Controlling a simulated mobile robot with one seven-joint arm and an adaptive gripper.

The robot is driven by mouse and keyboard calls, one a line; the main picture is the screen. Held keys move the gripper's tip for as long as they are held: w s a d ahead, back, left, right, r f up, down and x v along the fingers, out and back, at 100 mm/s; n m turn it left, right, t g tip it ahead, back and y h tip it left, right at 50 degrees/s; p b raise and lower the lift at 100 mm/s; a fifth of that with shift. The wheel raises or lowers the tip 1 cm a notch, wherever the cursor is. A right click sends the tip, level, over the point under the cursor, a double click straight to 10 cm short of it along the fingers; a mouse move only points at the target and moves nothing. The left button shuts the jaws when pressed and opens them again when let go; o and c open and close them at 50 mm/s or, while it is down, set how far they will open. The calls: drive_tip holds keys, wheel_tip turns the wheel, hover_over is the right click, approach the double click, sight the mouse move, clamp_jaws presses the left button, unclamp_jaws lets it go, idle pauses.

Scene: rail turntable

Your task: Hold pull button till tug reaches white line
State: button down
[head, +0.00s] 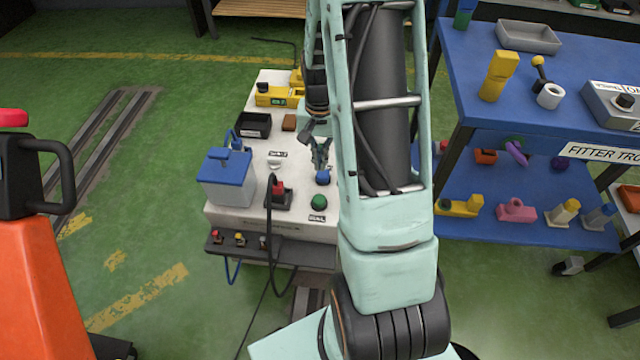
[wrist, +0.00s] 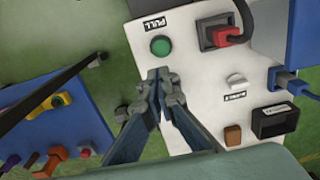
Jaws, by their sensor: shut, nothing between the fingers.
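The green button (head: 319,202) sits near the front right corner of a white-topped machine (head: 222,216). In the wrist view the green button (wrist: 160,46) has a PULL label (wrist: 155,24) beside it, seen upside down. My gripper (wrist: 159,76) is shut and empty, its tips just short of the green button in the picture. In the head view my gripper (head: 320,160) is over the top, behind the button and a blue knob (head: 323,177). Its exact height above the top is hard to judge. I cannot make out a white line, nor tell for sure which body is the tug.
A blue box (head: 226,178), a red plug (head: 279,190) with a black cable and a black bin (head: 253,125) crowd the machine's top. A blue shelf trolley (head: 540,110) stands close on the right. An orange pallet truck (head: 40,270) stands on the left, near floor rails (head: 95,135).

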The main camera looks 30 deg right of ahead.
sight(320, 200)
wheel_tip(320, 200, down, 14)
drive_tip(key=b, duration=0.4)
drive_tip(key=shift+r, duration=0.1)
wheel_tip(320, 200, down, 2)
drive_tip(key=shift+f+b, duration=0.15)
drive_tip(key=shift+b, duration=0.6)
drive_tip(key=shift+s, duration=0.15)
drive_tip(key=shift+s+a+f, duration=0.1)
drive_tip(key=shift+s+f, duration=0.05)
drive_tip(key=shift+s, duration=0.05)
idle(1.1)
idle(1.8)
wheel_tip(320, 200, up, 15)
drive_tip(key=p, duration=0.5)
drive_tip(key=shift+w+p, duration=0.4)
idle(0.5)
